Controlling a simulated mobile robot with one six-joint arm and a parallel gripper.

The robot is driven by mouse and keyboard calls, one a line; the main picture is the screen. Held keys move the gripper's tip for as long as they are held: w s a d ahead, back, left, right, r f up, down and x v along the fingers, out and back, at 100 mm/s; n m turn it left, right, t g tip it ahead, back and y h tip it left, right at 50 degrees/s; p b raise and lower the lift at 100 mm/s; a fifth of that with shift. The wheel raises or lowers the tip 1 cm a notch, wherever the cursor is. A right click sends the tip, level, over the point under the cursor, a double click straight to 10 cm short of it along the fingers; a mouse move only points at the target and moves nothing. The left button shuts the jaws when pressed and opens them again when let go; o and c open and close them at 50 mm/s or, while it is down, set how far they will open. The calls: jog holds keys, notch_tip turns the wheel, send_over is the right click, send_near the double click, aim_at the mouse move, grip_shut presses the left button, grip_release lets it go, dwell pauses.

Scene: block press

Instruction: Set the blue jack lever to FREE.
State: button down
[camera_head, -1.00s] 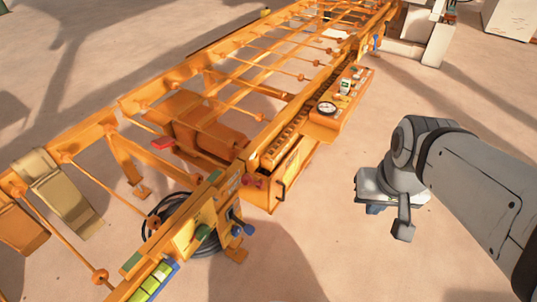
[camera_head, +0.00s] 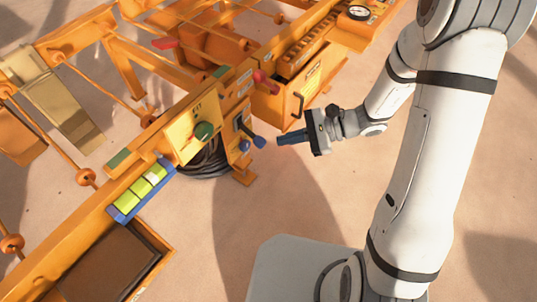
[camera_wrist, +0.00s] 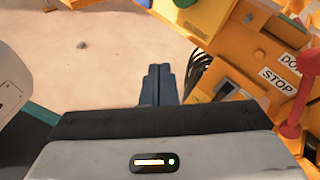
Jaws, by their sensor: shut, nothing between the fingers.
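On the orange frame's side, a blue lever (camera_head: 258,141) with a rounded end sticks out from a panel. I cannot read a FREE mark or tell the lever's setting. My gripper (camera_head: 281,139) is shut and empty, its dark blue fingers pointing left at the lever, with a small gap seen between them. In the wrist view the shut fingers (camera_wrist: 159,84) stand upright in the middle. The blue lever cannot be made out there.
A red lever (camera_wrist: 291,130) beside a STOP label (camera_wrist: 278,80) is at the right of the wrist view. A black cable coil (camera_head: 205,163) lies below. The floor right of the frame is clear.

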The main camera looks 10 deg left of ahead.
aim_at(251, 135)
jog(key=w+f+m+t+b, duration=0.2)
jog(key=f+m+t+b, duration=0.1)
jog(key=f, duration=0.6)
jog(key=w+f+m+t+y+b, duration=0.1)
jog(key=w+f+m+t+b, duration=0.2)
jog(key=f, duration=0.6)
jog(key=w+a+f+m+t+y+b, duration=0.1)
jog(key=w+f+m+t+b, duration=0.1)
jog(key=f+m, duration=0.4)
notch_tip(251, 135, down, 4)
jog(key=shift+w+f+t+b, duration=0.1)
jog(key=shift+w+t+b, duration=0.1)
jog(key=shift+t+b, duration=0.4)
jog(key=shift+a, duration=0.1)
jog(key=w+a+r+b, duration=0.2)
jog(key=w+a+b, duration=0.1)
jog(key=a, duration=0.5)
jog(key=shift+w+r+b, duration=0.2)
jog(key=shift+w+b, duration=0.1)
jog(key=shift+b, duration=0.3)
jog(key=shift+a, duration=0.1)
